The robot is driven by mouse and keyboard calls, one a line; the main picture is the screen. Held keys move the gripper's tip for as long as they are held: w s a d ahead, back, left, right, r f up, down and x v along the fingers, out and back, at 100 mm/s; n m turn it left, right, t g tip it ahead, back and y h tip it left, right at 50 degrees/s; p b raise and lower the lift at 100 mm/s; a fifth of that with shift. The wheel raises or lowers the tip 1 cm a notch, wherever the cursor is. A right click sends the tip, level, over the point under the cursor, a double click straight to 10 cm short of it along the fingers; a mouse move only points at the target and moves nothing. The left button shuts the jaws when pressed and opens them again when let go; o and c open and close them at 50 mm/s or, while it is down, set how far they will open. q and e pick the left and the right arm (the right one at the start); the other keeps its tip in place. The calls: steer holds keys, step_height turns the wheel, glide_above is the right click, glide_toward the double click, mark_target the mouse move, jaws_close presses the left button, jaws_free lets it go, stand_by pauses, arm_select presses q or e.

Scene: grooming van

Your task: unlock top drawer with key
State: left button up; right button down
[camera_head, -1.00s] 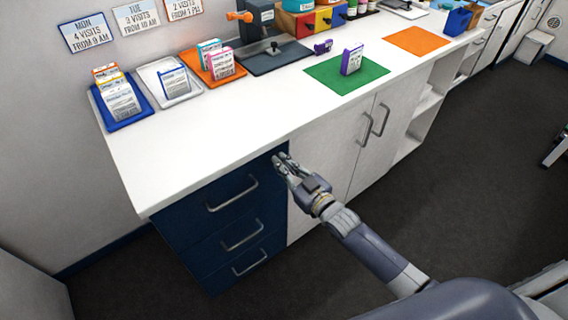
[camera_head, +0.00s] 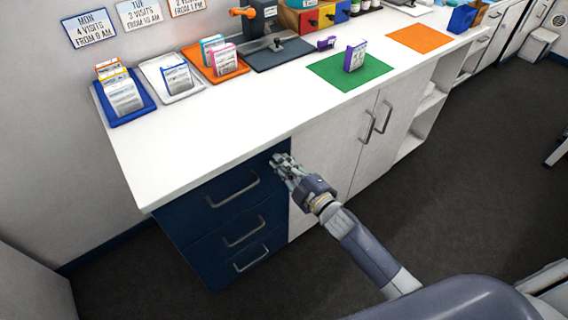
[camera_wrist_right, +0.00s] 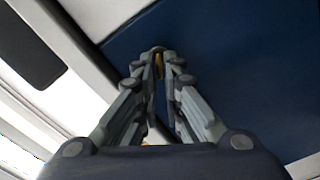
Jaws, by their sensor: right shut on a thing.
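The blue drawer unit stands under the left part of the counter, and its top drawer (camera_head: 222,196) is closed. My right gripper (camera_head: 279,163) is at the upper right corner of the top drawer's front. In the right wrist view the gripper (camera_wrist_right: 158,56) is shut, with a small yellowish piece, likely the key (camera_wrist_right: 159,66), between its fingers. The fingertips are at or very close to the blue drawer front (camera_wrist_right: 225,60). The lock and the key's tip are hidden by the fingers. My left gripper is not in view.
The white counter (camera_head: 220,130) overhangs just above the gripper. White cabinet doors with handles (camera_head: 377,120) are to its right. Below the top drawer are two more blue drawers (camera_head: 240,235). Trays with cards (camera_head: 125,105) and a green mat (camera_head: 335,75) lie on the counter. Dark floor is clear in front.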

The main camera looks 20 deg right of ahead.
steer(key=n, duration=0.2)
steer(key=n+b, duration=0.1)
steer(key=n, duration=0.2)
steer(key=shift+a+f+n+b, duration=0.1)
steer(key=shift+f+n+b, duration=0.2)
steer(key=shift+n+b, duration=0.1)
stand_by(0.4)
steer(key=c, duration=1.7)
jaws_free()
steer(key=v, duration=1.2)
